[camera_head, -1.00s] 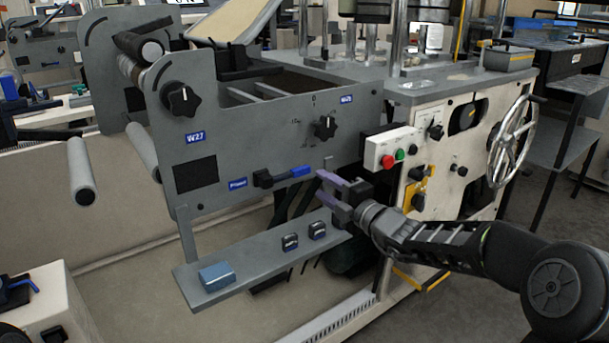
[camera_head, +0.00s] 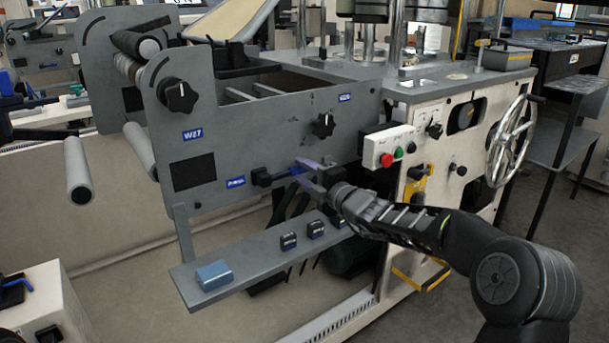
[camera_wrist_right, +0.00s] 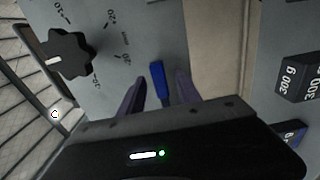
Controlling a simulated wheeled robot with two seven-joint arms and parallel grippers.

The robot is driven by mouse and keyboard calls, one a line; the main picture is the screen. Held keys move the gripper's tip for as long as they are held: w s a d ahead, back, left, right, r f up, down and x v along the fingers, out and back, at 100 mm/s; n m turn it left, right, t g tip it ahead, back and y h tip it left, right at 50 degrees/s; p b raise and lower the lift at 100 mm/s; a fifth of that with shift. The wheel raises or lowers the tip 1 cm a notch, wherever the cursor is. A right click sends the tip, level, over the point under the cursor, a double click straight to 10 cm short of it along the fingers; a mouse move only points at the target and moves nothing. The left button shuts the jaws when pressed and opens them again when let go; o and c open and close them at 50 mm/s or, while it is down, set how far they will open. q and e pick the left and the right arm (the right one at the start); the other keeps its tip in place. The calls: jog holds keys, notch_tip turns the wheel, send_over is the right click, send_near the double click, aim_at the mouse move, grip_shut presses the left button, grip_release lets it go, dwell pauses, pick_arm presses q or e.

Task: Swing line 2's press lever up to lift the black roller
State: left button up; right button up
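The press lever has a black hub (camera_head: 261,177) and a blue handle (camera_head: 296,170). It sits low on the grey side plate, beside a small blue label, and its handle points right, tilted slightly up. My right gripper (camera_head: 306,175) is at the handle's end with its purple fingers apart. In the right wrist view the blue handle (camera_wrist_right: 160,83) lies between the two fingers, with gaps on both sides. A dark roller (camera_head: 128,43) is at the top left of the frame; I cannot tell whether it is the one the lever moves. My left gripper is not in view.
A black knob (camera_head: 323,125) is above the lever. A switch box (camera_head: 388,147) with red and green buttons is right of it. Below is a grey shelf (camera_head: 255,257) with small dark weights and a blue block (camera_head: 214,275). A handwheel (camera_head: 511,140) is at right.

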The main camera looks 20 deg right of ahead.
grip_shut()
dwell(0.3)
dwell(1.1)
